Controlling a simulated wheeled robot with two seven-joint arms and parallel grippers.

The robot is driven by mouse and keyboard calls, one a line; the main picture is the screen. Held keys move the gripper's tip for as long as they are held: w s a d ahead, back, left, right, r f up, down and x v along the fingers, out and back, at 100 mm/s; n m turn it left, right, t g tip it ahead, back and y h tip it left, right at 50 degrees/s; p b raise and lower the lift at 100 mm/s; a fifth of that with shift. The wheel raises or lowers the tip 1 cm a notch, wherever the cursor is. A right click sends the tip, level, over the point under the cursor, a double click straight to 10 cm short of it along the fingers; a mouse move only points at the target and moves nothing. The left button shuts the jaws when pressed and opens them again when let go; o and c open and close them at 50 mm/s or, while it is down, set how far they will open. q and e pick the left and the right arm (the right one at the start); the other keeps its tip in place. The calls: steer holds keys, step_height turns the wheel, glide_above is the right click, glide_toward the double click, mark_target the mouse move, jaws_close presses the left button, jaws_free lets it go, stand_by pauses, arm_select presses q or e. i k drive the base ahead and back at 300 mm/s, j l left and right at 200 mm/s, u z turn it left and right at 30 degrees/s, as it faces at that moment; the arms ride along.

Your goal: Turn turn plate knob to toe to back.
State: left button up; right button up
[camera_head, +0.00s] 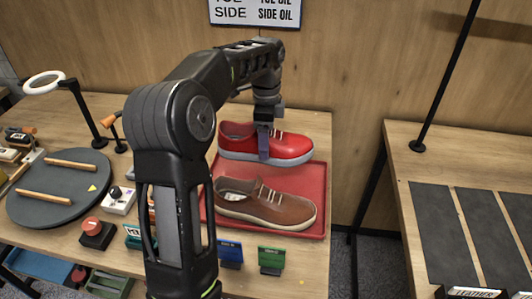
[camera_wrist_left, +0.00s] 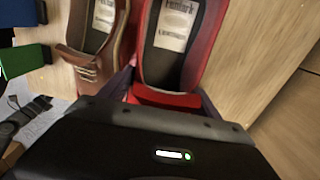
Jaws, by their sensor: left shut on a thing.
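The turn plate (camera_head: 62,209) is a dark round disc at the left of the table, with two wooden bars and a small yellow triangle on it. A white box with a dark knob (camera_head: 115,192) stands at its right edge; its setting is too small to read. My left gripper (camera_head: 264,150) is shut on the red sneaker (camera_head: 235,143), over the back of the red tray (camera_head: 321,210). I cannot tell whether the sneaker touches the tray. The left wrist view shows the red sneaker (camera_wrist_left: 172,55) between the fingers. My right gripper is not in view.
A brown sneaker (camera_head: 270,208) lies on the tray in front of the red one. A red button box (camera_head: 95,231), blue stand (camera_head: 230,253) and green stand (camera_head: 271,260) line the front. A ring lamp (camera_head: 45,83) stands behind the plate. A second table (camera_head: 400,165) is at right.

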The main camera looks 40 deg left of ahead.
mark_target(59, 182)
steer(key=k+j, duration=0.2)
steer(key=j, duration=0.15)
steer(key=k+j+u, duration=0.1)
steer(key=j, duration=0.25)
steer(key=k+j, duration=0.25)
steer(key=j, duration=0.15)
steer(key=k+j+u, duration=0.1)
steer(key=j, duration=0.25)
steer(key=k+j, duration=0.25)
steer(key=j, duration=0.15)
steer(key=k+j+u, duration=0.1)
steer(key=j, duration=0.3)
steer(key=k+l, duration=0.05)
